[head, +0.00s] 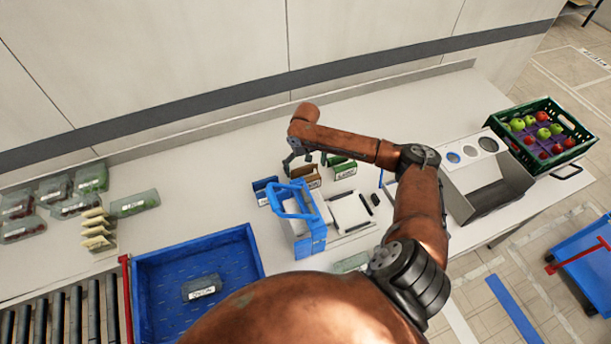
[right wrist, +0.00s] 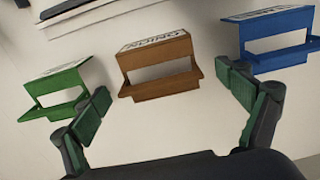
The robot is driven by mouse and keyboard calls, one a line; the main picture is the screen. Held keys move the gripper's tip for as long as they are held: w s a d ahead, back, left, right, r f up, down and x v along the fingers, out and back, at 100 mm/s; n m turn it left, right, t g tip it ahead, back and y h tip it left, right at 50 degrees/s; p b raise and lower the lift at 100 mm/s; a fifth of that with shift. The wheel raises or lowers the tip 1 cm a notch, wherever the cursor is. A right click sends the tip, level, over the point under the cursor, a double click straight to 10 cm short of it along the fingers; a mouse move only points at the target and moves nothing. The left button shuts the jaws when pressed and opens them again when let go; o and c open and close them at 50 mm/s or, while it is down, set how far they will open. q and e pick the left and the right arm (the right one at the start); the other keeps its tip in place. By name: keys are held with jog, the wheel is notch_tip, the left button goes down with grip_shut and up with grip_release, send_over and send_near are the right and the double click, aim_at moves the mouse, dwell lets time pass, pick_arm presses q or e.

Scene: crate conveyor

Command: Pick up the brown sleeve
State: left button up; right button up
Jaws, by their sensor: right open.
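The brown sleeve (head: 313,182) stands on the white table between a blue sleeve (head: 263,188) and a green sleeve (head: 343,169). In the right wrist view the brown sleeve (right wrist: 158,68) is in the middle, with dark lettering on its white top. The green sleeve (right wrist: 58,88) is left of it and the blue sleeve (right wrist: 278,40) right of it. My right gripper (head: 306,160) is over the brown sleeve. It is open and empty, its fingers (right wrist: 165,82) spread to either side of the sleeve. My left gripper is not in view.
A blue-framed carrier (head: 314,241) stands close in front of the sleeves. A blue tote (head: 155,262) with one pack lies front left, beside rollers (head: 60,315). Packs lie at the far left. A grey holed stand (head: 503,188) and green apple crate (head: 580,147) are at the right.

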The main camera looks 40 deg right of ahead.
aim_at(306, 174)
notch_tip(306, 174, down, 4)
jog(key=shift+d+f, duration=0.1)
jog(key=shift+f, duration=0.1)
jog(key=shift+c, duration=0.2)
jog(key=c, duration=0.8)
